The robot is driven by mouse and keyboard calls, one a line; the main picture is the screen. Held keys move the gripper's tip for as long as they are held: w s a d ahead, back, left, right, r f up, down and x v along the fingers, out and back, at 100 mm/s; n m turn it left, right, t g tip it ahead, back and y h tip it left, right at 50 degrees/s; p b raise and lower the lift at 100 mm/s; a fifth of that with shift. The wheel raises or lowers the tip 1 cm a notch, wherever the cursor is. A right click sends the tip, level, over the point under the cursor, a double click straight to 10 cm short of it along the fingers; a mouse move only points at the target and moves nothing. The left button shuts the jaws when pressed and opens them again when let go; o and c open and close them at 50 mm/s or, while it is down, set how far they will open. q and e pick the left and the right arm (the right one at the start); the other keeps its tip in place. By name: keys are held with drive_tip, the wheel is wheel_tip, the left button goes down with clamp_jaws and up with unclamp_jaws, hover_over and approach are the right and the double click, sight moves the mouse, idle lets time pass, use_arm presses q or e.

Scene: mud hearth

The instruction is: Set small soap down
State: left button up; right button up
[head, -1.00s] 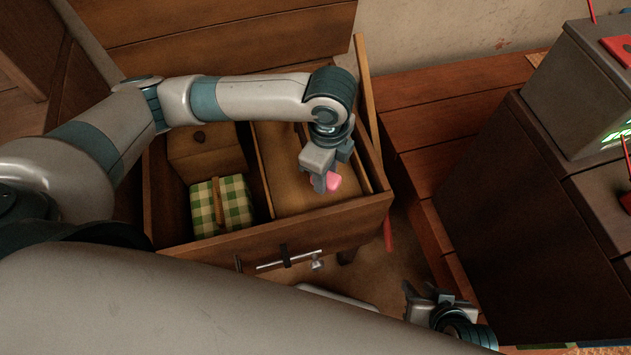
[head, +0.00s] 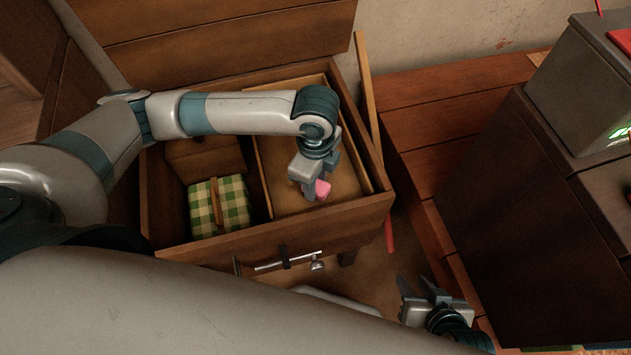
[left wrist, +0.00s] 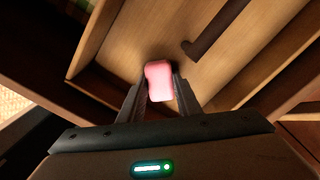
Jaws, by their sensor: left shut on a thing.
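The small pink soap (head: 322,189) is held between the fingertips of my left gripper (head: 313,191), over the right-hand compartment of the open wooden chest. In the left wrist view the soap (left wrist: 158,80) sits between the two dark fingers (left wrist: 160,92), with the pale wooden compartment floor (left wrist: 205,45) beyond it. I cannot tell whether the soap touches that floor. My right gripper (head: 427,295) is at the lower right of the head view, apart from the chest, with its fingers spread and nothing seen between them.
The chest (head: 290,235) has its lid (head: 215,40) raised behind. Its left side holds a green checked bundle (head: 219,206) and a wooden box (head: 205,155). A dark bar (left wrist: 215,30) lies in the compartment. A dark cabinet (head: 530,210) stands right.

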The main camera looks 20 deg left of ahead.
drive_tip(key=shift+s+r, duration=0.1)
drive_tip(key=shift+s, duration=0.05)
use_arm(q)
drive_tip(key=o, duration=1.1)
drive_tip(key=shift+f, duration=0.15)
drive_tip(key=shift+c, duration=0.2)
use_arm(e)
drive_tip(key=shift+w+d, duration=0.2)
drive_tip(key=shift+w, duration=0.15)
use_arm(q)
drive_tip(key=shift+r, duration=0.55)
wheel_tip(320, 180, up, 11)
drive_tip(key=p, duration=0.2)
drive_tip(key=shift+p, duration=0.4)
use_arm(e)
drive_tip(key=shift+s+d+f+g+h, duration=0.15)
drive_tip(key=shift+s+d+g+h, duration=0.1)
drive_tip(key=shift+s+d+g, duration=0.25)
drive_tip(key=shift+s+d+f+g+h, duration=0.15)
drive_tip(key=shift+s+d+f+h, duration=0.1)
drive_tip(key=shift+d, duration=0.4)
drive_tip(key=shift+s+d+f+g+h, duration=0.1)
drive_tip(key=shift+s+d+g+h, duration=0.1)
drive_tip(key=shift+s+d+g, duration=0.3)
use_arm(q)
drive_tip(key=shift+r, duration=0.1)
use_arm(e)
drive_tip(key=shift+w+r+t, duration=0.15)
drive_tip(key=shift+w+t, duration=0.05)
drive_tip(key=shift+t, duration=0.05)
